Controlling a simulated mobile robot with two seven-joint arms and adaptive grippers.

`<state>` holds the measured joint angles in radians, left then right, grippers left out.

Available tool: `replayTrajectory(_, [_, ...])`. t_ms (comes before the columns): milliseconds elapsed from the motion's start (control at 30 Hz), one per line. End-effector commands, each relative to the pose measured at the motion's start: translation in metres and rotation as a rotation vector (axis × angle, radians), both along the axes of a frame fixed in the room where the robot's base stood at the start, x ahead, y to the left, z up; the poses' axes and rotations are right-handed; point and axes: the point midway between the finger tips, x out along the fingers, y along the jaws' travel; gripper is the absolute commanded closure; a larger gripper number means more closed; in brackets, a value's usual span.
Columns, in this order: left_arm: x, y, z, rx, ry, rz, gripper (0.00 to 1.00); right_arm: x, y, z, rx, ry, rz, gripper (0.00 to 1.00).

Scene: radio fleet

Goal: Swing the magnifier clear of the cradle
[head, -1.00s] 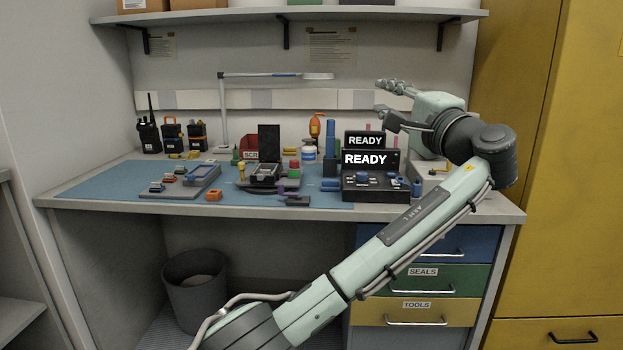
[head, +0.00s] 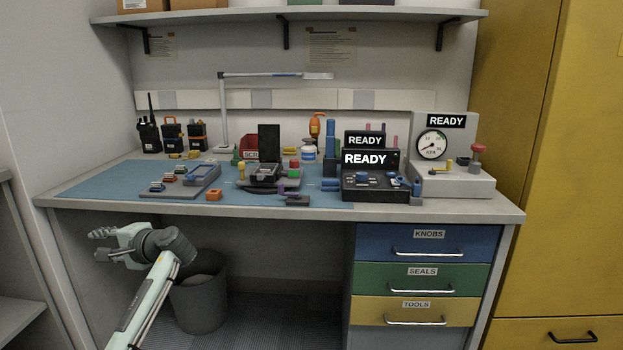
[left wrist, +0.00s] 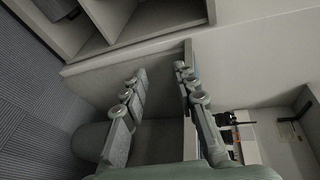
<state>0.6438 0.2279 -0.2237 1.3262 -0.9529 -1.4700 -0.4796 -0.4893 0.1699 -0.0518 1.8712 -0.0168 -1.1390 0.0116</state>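A white jointed arm (head: 275,75) on an upright post, which I take for the magnifier, stands at the back of the bench. Its flat head (head: 318,76) reaches right, high above the bench; I cannot make out a lens. A black unit with a raised dark panel, probably the cradle (head: 265,173), sits mid-bench, below and left of that head. My left gripper (head: 101,244) is low at the left, in front of the bench and well away from both. It is open and empty; its spread fingers show in the left wrist view (left wrist: 160,72). My right gripper is out of view.
Radios (head: 172,136) stand at the back left. A grey tray (head: 200,176) lies on the blue mat (head: 100,181). A control box (head: 370,186) and a gauge unit (head: 455,180) stand right. A bin (head: 200,305) is under the bench, near my left arm.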

Motion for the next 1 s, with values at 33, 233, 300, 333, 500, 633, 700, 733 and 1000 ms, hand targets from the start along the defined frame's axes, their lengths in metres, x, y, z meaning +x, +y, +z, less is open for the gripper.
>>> replayTrajectory(33, [-0.012, 0.023, -0.005, 0.007, 0.01, 0.033, 0.71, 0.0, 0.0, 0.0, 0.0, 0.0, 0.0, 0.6])
replayTrajectory(233, [-0.056, 0.096, -0.015, 0.033, 0.034, 0.146, 0.71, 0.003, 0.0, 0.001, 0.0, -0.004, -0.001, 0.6])
replayTrajectory(300, [-0.058, 0.104, -0.024, -0.005, 0.016, 0.14, 0.71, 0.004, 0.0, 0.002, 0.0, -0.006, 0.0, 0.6])
replayTrajectory(333, [-0.049, 0.097, -0.034, -0.061, -0.012, 0.111, 0.71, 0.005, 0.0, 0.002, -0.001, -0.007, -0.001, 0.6])
replayTrajectory(500, [-0.012, 0.064, -0.077, -0.347, -0.158, -0.001, 0.71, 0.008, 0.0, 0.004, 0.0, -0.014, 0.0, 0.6])
replayTrajectory(633, [0.013, 0.03, -0.102, -0.577, -0.27, -0.063, 0.71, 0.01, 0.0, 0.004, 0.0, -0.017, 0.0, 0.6])
replayTrajectory(700, [0.025, 0.009, -0.112, -0.706, -0.33, -0.087, 0.71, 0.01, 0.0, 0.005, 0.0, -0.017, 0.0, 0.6])
replayTrajectory(733, [0.03, 0.0, -0.116, -0.762, -0.357, -0.093, 0.71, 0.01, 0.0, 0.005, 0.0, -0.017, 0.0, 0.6])
replayTrajectory(1000, [0.016, -0.064, -0.177, -1.049, -0.408, -0.1, 0.71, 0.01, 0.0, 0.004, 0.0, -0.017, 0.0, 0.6])
